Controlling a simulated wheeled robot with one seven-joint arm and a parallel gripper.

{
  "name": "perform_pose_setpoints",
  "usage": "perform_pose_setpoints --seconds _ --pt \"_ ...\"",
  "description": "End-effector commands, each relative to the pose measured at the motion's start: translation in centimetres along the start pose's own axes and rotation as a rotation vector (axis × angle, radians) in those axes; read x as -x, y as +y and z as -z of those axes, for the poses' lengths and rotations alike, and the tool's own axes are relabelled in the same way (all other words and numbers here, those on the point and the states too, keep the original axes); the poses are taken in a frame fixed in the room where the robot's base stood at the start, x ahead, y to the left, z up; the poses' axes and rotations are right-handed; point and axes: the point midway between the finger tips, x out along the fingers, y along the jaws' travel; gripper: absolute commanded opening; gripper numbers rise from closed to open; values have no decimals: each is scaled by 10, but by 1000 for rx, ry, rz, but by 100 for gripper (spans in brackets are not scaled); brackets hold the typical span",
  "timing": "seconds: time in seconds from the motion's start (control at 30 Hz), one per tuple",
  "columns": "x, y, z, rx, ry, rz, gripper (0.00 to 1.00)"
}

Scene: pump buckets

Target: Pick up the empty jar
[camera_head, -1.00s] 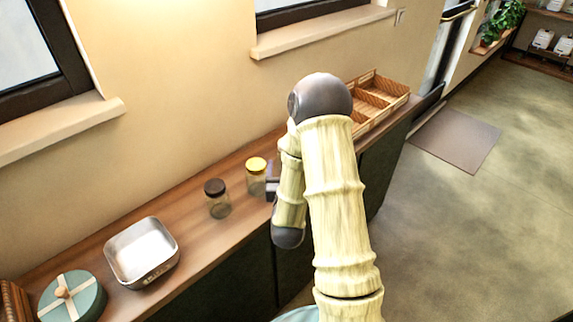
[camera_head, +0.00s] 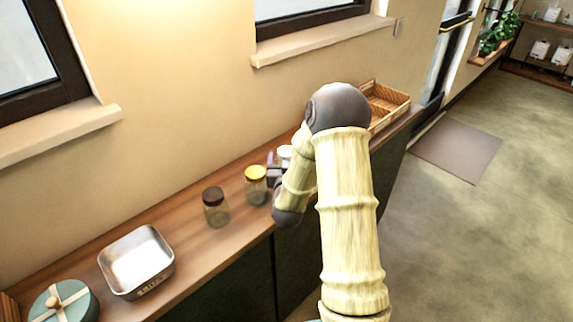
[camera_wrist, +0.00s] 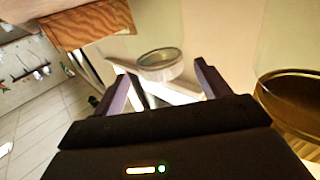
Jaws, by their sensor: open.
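A pale-lidded jar (camera_head: 285,153) stands on the wooden counter behind my gripper, largely hidden by it in the head view. In the wrist view this jar (camera_wrist: 161,60) appears clear, with its round lid ahead of and between my fingers. My gripper (camera_wrist: 163,72) is open, with one finger on each side of the jar's outline; I cannot tell whether they touch. My gripper (camera_head: 275,174) also shows in the head view, beside the yellow-lidded jar (camera_head: 256,186). That jar's rim (camera_wrist: 293,90) is close on the right in the wrist view. A dark-lidded jar (camera_head: 215,208) stands farther left.
The wooden counter (camera_head: 185,228) runs along the wall. A metal pan (camera_head: 137,263) and a round teal box (camera_head: 62,302) stand at the left. The counter between the pan and dark-lidded jar is clear.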

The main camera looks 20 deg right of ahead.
Motion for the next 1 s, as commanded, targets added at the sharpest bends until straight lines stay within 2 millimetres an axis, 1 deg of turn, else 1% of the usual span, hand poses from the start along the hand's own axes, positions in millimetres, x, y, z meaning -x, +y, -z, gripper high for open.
perform_pose_setpoints --seconds 0.27,0.37,0.47,0.7,0.8,1.0 --pt "-1 0 0 0 -1 1 76" --pt "-4 0 0 0 -1 0 76" --pt "-14 -1 1 -1 -1 0 76" --pt "-46 -2 0 -2 -1 -1 76" --pt "-52 -2 0 -1 1 0 76" --pt "-53 -2 -1 0 0 1 76"
